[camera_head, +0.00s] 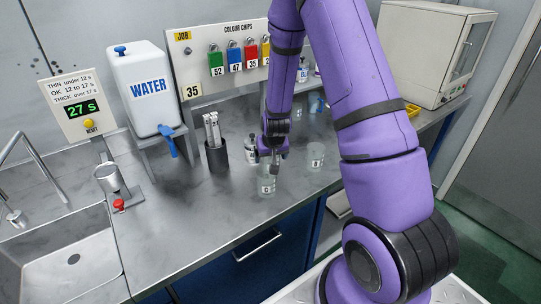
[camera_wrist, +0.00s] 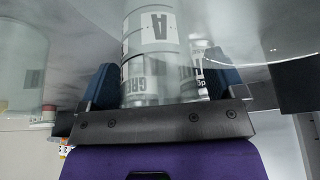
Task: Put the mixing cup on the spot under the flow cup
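A clear cup with a letter label (camera_head: 266,185) stands on the steel counter near its front edge. A second clear cup (camera_head: 316,155) stands to its right, farther back. My gripper (camera_head: 273,158) points down just behind and above the nearer cup. In the wrist view, a clear cup marked A (camera_wrist: 155,40) shows between the blue fingers, with a gap on the right side, so the gripper looks open. The metal flow cup (camera_head: 107,178) is on a stand at the left. The spot under it is hard to make out.
A red knob (camera_head: 118,205) sits by the stand. A sink (camera_head: 65,265) is at the lower left. A water tank (camera_head: 145,85), a dark holder of tools (camera_head: 217,155) and a small bottle (camera_head: 251,150) stand behind. The counter between holder and front edge is clear.

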